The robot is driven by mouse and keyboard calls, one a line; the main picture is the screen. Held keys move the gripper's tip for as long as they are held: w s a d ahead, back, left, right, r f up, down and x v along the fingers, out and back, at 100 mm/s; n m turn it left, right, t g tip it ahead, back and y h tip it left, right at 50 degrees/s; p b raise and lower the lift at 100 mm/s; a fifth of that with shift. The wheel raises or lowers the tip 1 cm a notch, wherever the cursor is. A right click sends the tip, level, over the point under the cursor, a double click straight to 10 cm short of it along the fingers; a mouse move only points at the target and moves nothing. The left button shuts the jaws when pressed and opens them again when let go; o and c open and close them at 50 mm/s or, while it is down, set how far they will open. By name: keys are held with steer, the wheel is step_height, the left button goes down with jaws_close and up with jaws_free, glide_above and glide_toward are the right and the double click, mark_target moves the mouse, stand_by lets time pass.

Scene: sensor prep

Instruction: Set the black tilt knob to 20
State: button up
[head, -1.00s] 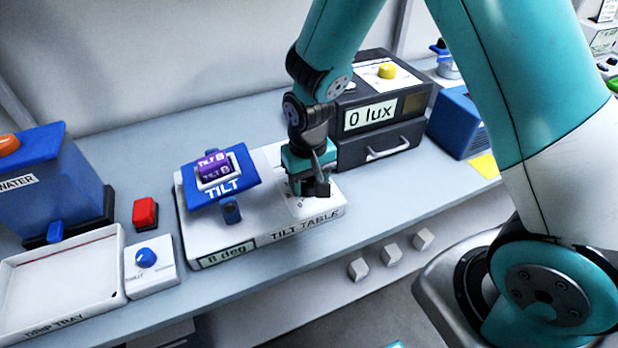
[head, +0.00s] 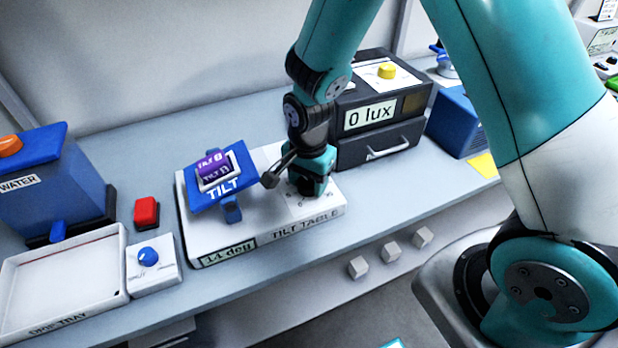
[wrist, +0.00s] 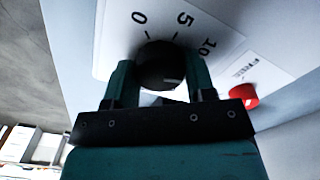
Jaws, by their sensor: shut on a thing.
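The black tilt knob (wrist: 160,66) shows in the wrist view between the two fingers of my gripper (wrist: 160,82), which is shut on it. Dial marks 0, 5 and 10 show beside the knob; the rest of its scale is hidden. The table's display (head: 228,252) reads 14 deg. The blue tilt platform (head: 225,187) is tilted and carries a purple block (head: 212,163) labelled TILT.
A dark box (head: 375,130) with a 0 lux display and yellow knob stands close behind my gripper. A red button (head: 146,212), a blue knob (head: 148,256) and a white drip tray (head: 60,285) are at the left. White cubes (head: 358,267) sit along the front.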

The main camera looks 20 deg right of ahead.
mark_target(309, 181)
steer(key=m, duration=0.5)
steer(key=shift+w+m, duration=0.1)
steer(key=shift+m, duration=0.2)
steer(key=m, duration=0.5)
steer(key=shift+m, duration=0.3)
steer(key=o, duration=0.9)
steer(key=shift+r, duration=0.1)
step_height(309, 181, up, 17)
steer(key=shift+r+b, duration=0.15)
steer(key=shift+b, duration=0.15)
